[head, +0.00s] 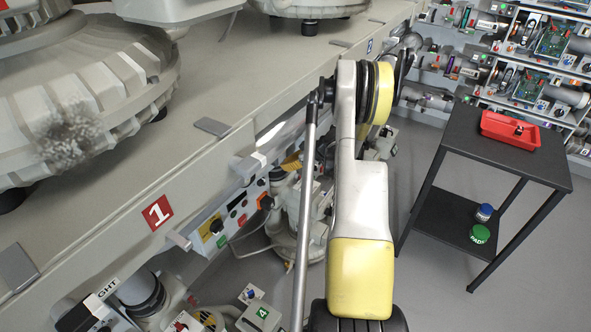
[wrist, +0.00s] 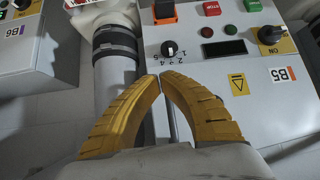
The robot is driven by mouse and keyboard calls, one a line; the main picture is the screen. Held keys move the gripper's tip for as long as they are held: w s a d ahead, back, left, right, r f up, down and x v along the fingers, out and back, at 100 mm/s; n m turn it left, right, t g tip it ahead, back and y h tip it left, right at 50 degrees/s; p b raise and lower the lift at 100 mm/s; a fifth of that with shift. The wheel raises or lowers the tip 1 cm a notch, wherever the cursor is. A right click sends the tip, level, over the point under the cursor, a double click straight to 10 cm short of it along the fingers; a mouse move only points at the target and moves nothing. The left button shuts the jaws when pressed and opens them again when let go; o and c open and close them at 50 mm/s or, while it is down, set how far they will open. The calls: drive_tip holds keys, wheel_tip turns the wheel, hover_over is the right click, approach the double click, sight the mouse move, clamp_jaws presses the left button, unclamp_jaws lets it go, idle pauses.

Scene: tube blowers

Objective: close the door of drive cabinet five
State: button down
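In the wrist view a grey cabinet front (wrist: 215,75) marked B5 fills the centre and right. It carries a black selector knob, a dark display, red and green buttons, and a black rotary switch (wrist: 270,38) on a yellow plate marked ON. My gripper (wrist: 160,76) has two yellow ribbed fingers with their tips together, in front of the cabinet's left edge, with nothing seen between them. I cannot tell whether the tips touch the cabinet. My fingers hide part of its lower left, and how far the door stands open is unclear.
A grey pipe (wrist: 115,65) with a dark collar stands left of the cabinet, with a box marked B6 (wrist: 20,45) further left. In the head view a black table (head: 505,155) holds a red tray (head: 510,131) at right. Open floor lies between table and machinery.

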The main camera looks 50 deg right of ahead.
drive_tip(key=shift+w, duration=0.3)
drive_tip(key=shift+w+d, duration=0.2)
drive_tip(key=shift+w, duration=1.1)
drive_tip(key=shift+w+d, duration=0.2)
drive_tip(key=shift+w, duration=1.05)
